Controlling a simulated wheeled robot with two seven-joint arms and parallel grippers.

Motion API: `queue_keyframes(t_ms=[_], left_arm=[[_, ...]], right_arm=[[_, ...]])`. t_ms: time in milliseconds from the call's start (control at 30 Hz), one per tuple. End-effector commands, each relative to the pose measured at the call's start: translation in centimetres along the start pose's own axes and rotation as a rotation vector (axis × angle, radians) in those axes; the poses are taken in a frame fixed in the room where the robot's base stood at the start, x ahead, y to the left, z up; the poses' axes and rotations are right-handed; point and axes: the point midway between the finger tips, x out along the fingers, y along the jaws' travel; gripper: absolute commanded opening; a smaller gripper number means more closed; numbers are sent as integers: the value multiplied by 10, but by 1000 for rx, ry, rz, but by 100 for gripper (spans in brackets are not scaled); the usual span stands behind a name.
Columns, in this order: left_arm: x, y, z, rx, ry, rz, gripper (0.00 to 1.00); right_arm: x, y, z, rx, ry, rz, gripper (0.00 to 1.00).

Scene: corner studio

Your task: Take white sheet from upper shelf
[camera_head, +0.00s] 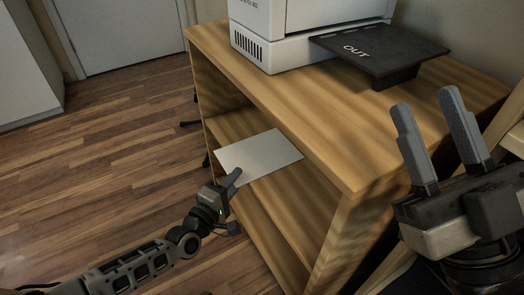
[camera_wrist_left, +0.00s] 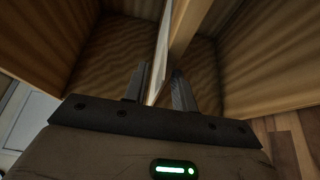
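The white sheet (camera_head: 262,154) lies on the upper shelf (camera_head: 290,190) of the wooden cabinet, with its near left part sticking out past the shelf's front edge. My left gripper (camera_head: 230,182) is at the sheet's near left corner. In the left wrist view the sheet (camera_wrist_left: 159,62) shows nearly edge-on between the fingers of my left gripper (camera_wrist_left: 159,90). These fingers are apart, with a gap beside the sheet. My right gripper (camera_head: 425,98) is open and empty, raised at the right of the cabinet.
A white printer (camera_head: 300,50) with a black "OUT" tray (camera_head: 380,58) stands on the cabinet top (camera_head: 300,110). A lower compartment lies below the upper shelf. The wooden floor (camera_head: 110,150) left of the cabinet is clear.

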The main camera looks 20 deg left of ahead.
Motion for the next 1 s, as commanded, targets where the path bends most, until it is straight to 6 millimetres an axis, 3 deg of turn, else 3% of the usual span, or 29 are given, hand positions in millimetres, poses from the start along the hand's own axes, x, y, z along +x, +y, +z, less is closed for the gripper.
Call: queue_keyframes(t_ms=[100, 200, 733, 1000], left_arm=[[0, 0, 0, 0, 0, 1, 25], [0, 0, 0, 0, 0, 1, 0], [0, 7, 0, 0, -1, 1, 0], [2, 34, 2, -1, -6, 1, 0]], right_arm=[[0, 0, 0, -1, 1, 0, 36], [0, 0, 0, -1, 1, 0, 36], [3, 2, 0, 27, -23, 5, 36], [-13, 3, 37, 284, -292, 104, 36]])
